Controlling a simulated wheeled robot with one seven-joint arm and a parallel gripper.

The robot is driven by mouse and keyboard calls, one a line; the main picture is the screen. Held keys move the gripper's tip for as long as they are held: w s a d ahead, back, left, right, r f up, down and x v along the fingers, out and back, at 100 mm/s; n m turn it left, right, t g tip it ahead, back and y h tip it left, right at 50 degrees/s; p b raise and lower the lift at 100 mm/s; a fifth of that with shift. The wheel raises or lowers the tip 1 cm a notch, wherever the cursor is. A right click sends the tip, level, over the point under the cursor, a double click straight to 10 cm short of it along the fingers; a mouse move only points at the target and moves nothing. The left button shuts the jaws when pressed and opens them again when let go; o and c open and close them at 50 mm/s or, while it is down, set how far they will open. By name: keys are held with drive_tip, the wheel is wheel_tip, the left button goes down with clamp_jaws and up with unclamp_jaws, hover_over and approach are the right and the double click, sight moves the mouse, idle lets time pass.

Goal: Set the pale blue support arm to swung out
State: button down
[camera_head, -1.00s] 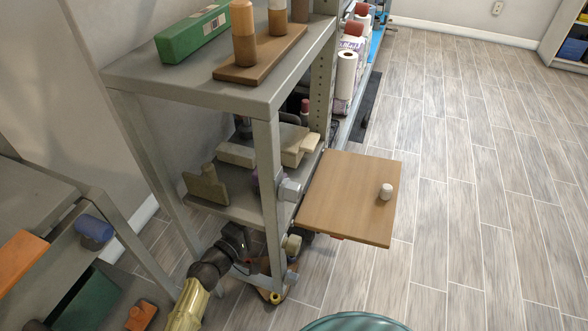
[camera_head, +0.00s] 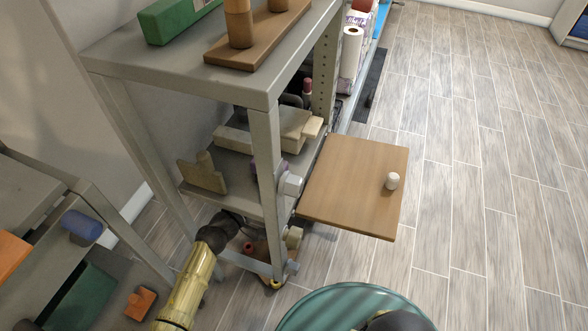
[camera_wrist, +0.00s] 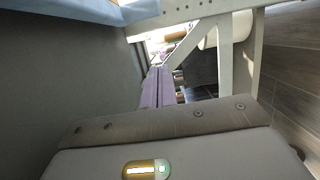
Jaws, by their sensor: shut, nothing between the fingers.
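A pale blue strip (camera_wrist: 85,10) crosses the top left of the wrist view. I cannot tell surely that it is the support arm, and its full swing position is not shown. In the head view I cannot pick out the support arm. In the wrist view my gripper (camera_wrist: 160,72) appears as two lilac fingers lying together, shut and empty, beyond the grey hand housing. The pale blue strip lies above and left of it, apart from the fingers.
A wooden panel (camera_head: 350,180) with a white knob (camera_head: 392,181) sticks out from the rack's right side. A second rack (camera_head: 85,195) stands at left. The floor at right is clear.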

drive_tip(key=w+d+b, duration=0.4)
drive_tip(key=w+d, duration=0.1)
drive_tip(key=d, duration=0.3)
drive_tip(key=shift+w+d, duration=0.1)
idle(0.4)
